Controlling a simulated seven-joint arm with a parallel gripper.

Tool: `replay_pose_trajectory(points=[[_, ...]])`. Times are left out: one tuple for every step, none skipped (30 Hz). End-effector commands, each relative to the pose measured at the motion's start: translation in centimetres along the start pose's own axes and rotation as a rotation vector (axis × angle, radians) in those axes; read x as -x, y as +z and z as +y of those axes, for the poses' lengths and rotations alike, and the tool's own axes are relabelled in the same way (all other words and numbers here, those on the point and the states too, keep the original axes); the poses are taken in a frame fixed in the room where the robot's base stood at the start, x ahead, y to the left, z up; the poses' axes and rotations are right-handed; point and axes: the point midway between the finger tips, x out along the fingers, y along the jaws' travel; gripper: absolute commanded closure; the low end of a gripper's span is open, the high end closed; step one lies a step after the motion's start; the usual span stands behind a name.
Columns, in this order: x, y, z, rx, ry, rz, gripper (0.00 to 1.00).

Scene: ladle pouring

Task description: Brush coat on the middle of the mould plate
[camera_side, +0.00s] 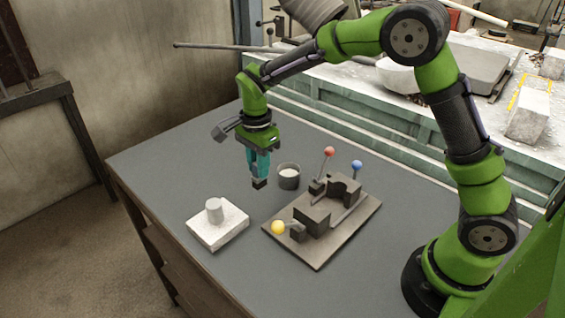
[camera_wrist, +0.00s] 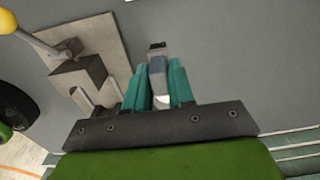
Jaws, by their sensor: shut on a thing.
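My gripper (camera_side: 259,166) points down over the table, with its teal fingers shut on a brush (camera_side: 259,184) whose dark tip points down. In the wrist view the brush (camera_wrist: 157,65) shows between the fingers (camera_wrist: 157,88), its tip clear of anything. A grey cup (camera_side: 289,181) with pale coating in it stands just right of the brush. A brown plate (camera_side: 318,254) carrying dark mould blocks (camera_side: 313,217) lies further right and nearer. It shows at the upper left of the wrist view (camera_wrist: 112,42). Its block faces are partly hidden.
Levers with red (camera_side: 329,152), blue (camera_side: 357,165) and yellow (camera_side: 278,228) knobs rise around the plate. A white slab (camera_side: 218,236) with an upright stub stands at the table's front left. Bare table (camera_side: 170,165) lies left of my gripper.

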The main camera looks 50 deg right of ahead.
Motion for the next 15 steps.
replay_pose_trajectory(points=[[0.0,0.0,0.0,0.000,0.000,0.000,1.00],[0.0,0.0,0.0,0.000,0.000,0.000,1.00],[0.0,0.0,0.0,0.000,0.000,0.000,1.00],[0.0,0.0,0.0,0.000,0.000,0.000,1.00],[0.0,0.0,0.0,0.000,0.000,0.000,1.00],[0.0,0.0,0.0,0.000,0.000,0.000,1.00],[0.0,0.0,0.0,0.000,0.000,0.000,1.00],[0.0,0.0,0.0,0.000,0.000,0.000,1.00],[0.0,0.0,0.0,0.000,0.000,0.000,1.00],[0.0,0.0,0.0,0.000,0.000,0.000,1.00],[0.0,-0.1,0.0,-0.001,0.000,0.000,1.00],[0.0,-0.3,-0.1,-0.007,-0.001,0.000,1.00],[0.1,-0.7,-0.1,-0.014,-0.002,0.000,1.00],[0.2,-1.1,-0.2,-0.025,-0.006,0.000,1.00],[0.5,-2.0,-0.4,-0.044,-0.011,0.000,1.00]])
